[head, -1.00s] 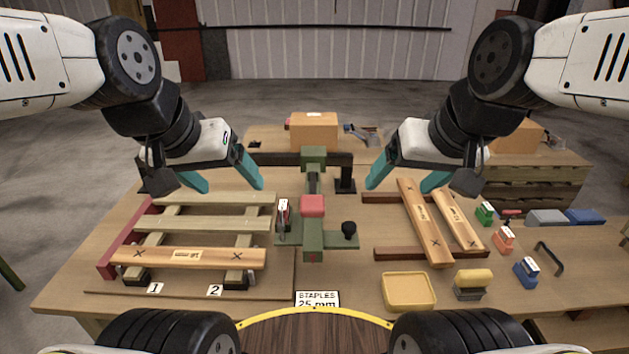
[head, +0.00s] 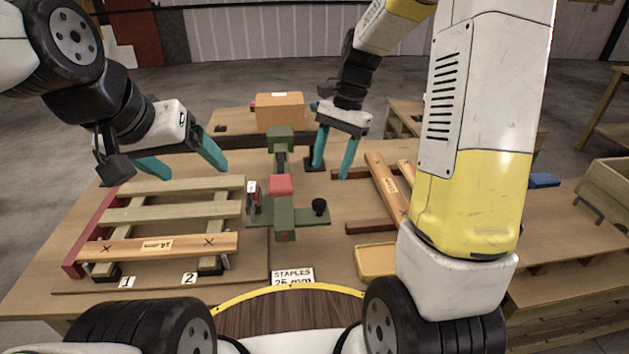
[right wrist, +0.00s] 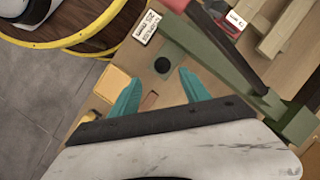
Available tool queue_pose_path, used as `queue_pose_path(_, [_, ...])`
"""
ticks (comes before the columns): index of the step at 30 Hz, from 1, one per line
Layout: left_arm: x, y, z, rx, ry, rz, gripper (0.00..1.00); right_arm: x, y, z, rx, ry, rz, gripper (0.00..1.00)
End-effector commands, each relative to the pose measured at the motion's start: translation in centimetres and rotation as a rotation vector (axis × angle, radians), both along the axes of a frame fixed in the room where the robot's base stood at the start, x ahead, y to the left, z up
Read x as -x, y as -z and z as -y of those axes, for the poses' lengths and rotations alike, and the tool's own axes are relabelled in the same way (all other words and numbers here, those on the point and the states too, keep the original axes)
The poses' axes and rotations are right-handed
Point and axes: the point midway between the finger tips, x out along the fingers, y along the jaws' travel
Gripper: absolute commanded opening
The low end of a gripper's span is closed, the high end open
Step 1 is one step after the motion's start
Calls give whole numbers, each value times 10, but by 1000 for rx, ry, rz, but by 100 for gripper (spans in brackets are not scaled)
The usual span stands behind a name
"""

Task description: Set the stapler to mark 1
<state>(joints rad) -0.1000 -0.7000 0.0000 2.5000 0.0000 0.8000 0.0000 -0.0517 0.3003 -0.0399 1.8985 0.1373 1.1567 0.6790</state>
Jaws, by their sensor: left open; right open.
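The green stapler (head: 283,200) with a red head stands in the middle of the table. In the right wrist view its green body (right wrist: 205,50) runs diagonally above my fingers, near a black knob (right wrist: 162,65). The mark 1 label (head: 127,282) lies at the front edge of the pallet board, left of the mark 2 label (head: 190,279). My left gripper (head: 181,160) is open and empty above the pallet's back. My right gripper (head: 333,165) is open and empty, behind and right of the stapler.
A slatted pallet (head: 168,212) with a marked board across its front fills the table's left. Loose boards (head: 388,190) lie right of the stapler, partly behind my right arm. A yellow tray (head: 375,261) and a "STAPLES 25 mm" sign (head: 292,276) are in front. A cardboard box (head: 279,110) stands behind.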

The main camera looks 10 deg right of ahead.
Motion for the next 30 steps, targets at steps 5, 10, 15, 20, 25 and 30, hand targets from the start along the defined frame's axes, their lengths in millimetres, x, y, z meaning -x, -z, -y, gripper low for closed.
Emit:
queue_pose_path(5, [0,0,0,0,0,0,80,-9,21,-3,7,52,-78,54])
queue_pose_path(10, [0,0,0,0,0,0,80,-5,36,-8,8,56,-87,54])
queue_pose_path(15, [0,0,0,0,0,0,80,3,61,-15,8,55,-88,54])
queue_pose_path(20, [0,0,0,0,0,0,80,9,82,-21,7,55,-86,54])
queue_pose_path(25, [0,0,0,0,0,0,80,11,92,-24,8,56,-83,54])
queue_pose_path(30, [0,0,0,0,0,0,80,11,93,-25,7,55,-82,54])
